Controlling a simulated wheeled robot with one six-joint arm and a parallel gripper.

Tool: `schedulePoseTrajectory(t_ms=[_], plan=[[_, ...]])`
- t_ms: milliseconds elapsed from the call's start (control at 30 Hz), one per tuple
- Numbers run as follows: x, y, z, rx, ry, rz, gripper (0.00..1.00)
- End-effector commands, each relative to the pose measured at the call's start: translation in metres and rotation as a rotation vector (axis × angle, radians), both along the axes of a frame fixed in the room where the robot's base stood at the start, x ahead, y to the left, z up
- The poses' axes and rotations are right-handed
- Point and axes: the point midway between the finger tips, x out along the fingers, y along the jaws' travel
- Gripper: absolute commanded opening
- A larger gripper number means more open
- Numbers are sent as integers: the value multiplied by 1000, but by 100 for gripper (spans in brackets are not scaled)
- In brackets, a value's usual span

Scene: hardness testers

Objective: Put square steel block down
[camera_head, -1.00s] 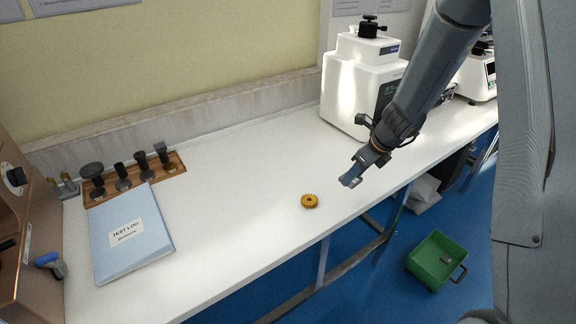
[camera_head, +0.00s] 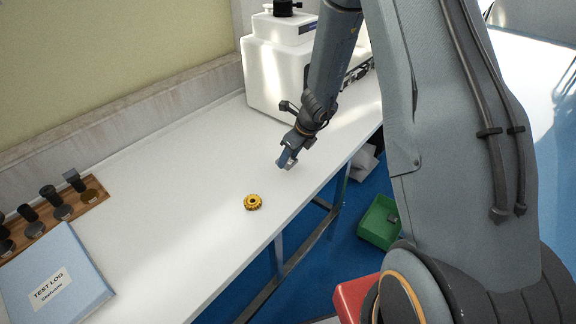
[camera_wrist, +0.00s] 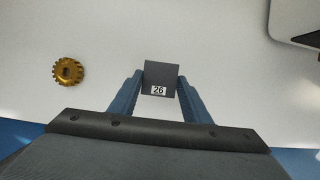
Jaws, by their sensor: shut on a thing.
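The square steel block (camera_wrist: 160,75) is grey with a white label reading 26. It sits between the two blue fingers of my gripper (camera_wrist: 158,92) in the wrist view. In the head view my gripper (camera_head: 287,160) is over the white bench, near its front edge, and the block is a small grey shape at the fingertips. My gripper is shut on the block. I cannot tell whether the block touches the bench top.
A gold gear (camera_head: 253,202) lies on the white bench (camera_head: 170,210), left of my gripper; it also shows in the wrist view (camera_wrist: 68,71). A white tester (camera_head: 275,70) stands behind. A blue test log (camera_head: 55,280) and a wooden rack (camera_head: 88,203) are at left. A green bin (camera_head: 378,222) is on the floor.

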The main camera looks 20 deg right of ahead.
Motion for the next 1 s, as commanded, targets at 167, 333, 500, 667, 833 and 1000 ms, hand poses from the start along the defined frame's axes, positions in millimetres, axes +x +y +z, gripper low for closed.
schedulePoseTrajectory(t_ms=[167, 333, 500, 667, 833, 1000], plan=[[-1, 1, -27, 1, 3, 0, 10], [0, 1, -37, 1, 2, 2, 10], [0, 1, -36, 0, 1, 2, 10], [0, 1, -39, 0, 1, 2, 10], [-1, 1, -39, 0, 1, 3, 62], [-1, 1, -39, 1, 2, 2, 62]])
